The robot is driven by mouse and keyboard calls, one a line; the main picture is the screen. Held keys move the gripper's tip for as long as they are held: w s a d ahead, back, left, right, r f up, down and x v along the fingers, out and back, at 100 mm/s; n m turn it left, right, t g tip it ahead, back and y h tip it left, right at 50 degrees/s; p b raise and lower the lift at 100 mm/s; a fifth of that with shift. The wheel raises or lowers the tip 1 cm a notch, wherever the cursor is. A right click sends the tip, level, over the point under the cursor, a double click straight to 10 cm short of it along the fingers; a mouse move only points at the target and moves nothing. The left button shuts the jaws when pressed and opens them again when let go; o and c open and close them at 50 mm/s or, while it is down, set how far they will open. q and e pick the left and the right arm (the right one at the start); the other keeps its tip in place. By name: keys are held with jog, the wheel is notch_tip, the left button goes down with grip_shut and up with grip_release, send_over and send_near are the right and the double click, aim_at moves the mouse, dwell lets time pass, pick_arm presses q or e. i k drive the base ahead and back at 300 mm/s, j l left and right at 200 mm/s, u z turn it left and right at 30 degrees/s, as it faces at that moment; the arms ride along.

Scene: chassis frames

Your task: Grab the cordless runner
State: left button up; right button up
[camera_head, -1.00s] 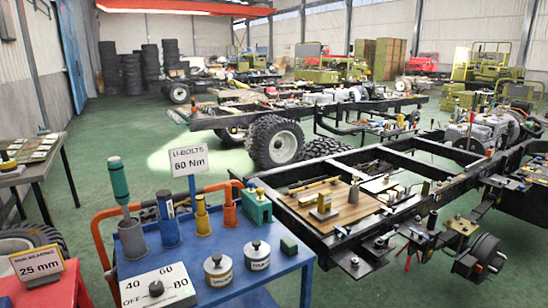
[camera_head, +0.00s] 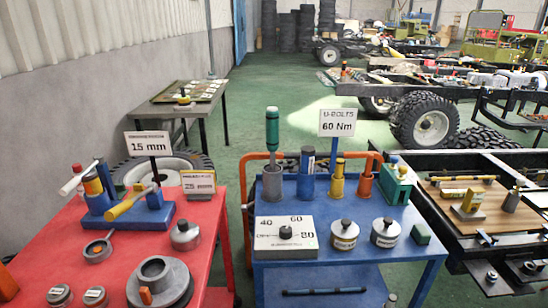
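No label marks a cordless runner, and I cannot tell for sure which tool it is. On the blue cart (camera_head: 420,262), a green-handled tool (camera_head: 272,128) stands upright in a grey cup (camera_head: 272,184). Beside it, from left to right, are a blue holder (camera_head: 306,186), a yellow holder (camera_head: 337,184), an orange holder (camera_head: 365,182) and a green block-shaped item (camera_head: 395,187). A sign (camera_head: 338,122) reading "U-BOLTS 60 Nm" rises behind them. In front is a dial box (camera_head: 286,235) marked 40, 60, 80. Neither of my grippers is in view.
A red table (camera_head: 211,238) on the left carries a blue stand (camera_head: 128,215), a large grey ring (camera_head: 160,284) and signs. A truck chassis frame (camera_head: 446,225) stands close on the right. Green floor shows between red table and cart. A grey bench (camera_head: 172,108) stands behind.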

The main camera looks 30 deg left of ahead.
aim_at(272, 113)
jog(key=u, duration=0.3)
jog(key=i+l+u, duration=0.3)
jog(key=l+u, duration=0.25)
jog(key=i+l+u, duration=0.15)
jog(key=l+u, duration=0.15)
